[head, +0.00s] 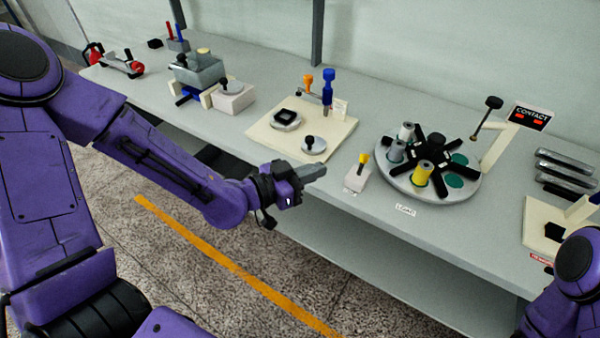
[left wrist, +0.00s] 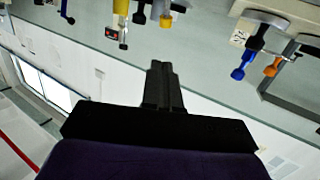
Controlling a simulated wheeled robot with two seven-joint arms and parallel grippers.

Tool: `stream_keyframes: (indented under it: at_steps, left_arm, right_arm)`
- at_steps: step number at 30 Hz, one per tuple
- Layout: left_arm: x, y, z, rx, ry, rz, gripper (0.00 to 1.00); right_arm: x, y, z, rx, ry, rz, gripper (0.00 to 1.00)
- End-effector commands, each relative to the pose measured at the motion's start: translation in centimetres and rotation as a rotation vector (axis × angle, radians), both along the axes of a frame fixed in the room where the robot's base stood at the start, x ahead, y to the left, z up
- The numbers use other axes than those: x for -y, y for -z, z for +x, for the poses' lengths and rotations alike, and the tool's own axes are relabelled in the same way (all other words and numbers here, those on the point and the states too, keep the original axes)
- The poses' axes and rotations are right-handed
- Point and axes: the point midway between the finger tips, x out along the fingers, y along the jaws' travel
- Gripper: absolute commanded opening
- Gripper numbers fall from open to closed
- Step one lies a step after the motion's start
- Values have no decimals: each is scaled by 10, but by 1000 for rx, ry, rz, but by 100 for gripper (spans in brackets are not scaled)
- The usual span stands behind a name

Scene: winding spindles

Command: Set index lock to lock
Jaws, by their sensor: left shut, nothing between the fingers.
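What looks like the index lock is a small pale block (head: 355,180) at the table's front edge, beside the round turntable. It carries a short dark lever with a yellow tip (head: 363,158), standing nearly upright. The turntable (head: 400,186) holds a black star-shaped hub, a yellow spool (head: 423,173) and grey spools. My left gripper (head: 322,171) is shut and empty, a little left of the block and apart from it. In the left wrist view, the shut fingers (left wrist: 162,75) point toward the tabletop items. My right gripper is not in view; only part of that arm shows at lower right.
A cream board (head: 335,145) with orange and blue knobs lies left of the block. Metal bars (head: 565,165) lie at right. The table front between the board and block is clear.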

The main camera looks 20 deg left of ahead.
Motion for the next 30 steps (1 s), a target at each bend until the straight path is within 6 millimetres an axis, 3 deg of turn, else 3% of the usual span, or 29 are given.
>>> stream_keyframes:
  at_steps: [1,2,7,26,30]
  left_arm:
    - [-5,-5,-8,3,0,-3,0]
    - [-8,-13,-11,0,-1,-2,0]
    - [-16,-14,-24,-3,-1,-1,0]
    - [-18,-11,-26,-13,-3,-19,0]
    - [-43,-1,-11,-176,-190,-197,0]
  right_arm:
    - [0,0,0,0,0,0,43]
    - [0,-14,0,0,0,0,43]
    - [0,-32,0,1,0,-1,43]
    - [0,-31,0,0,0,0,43]
    - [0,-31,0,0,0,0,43]
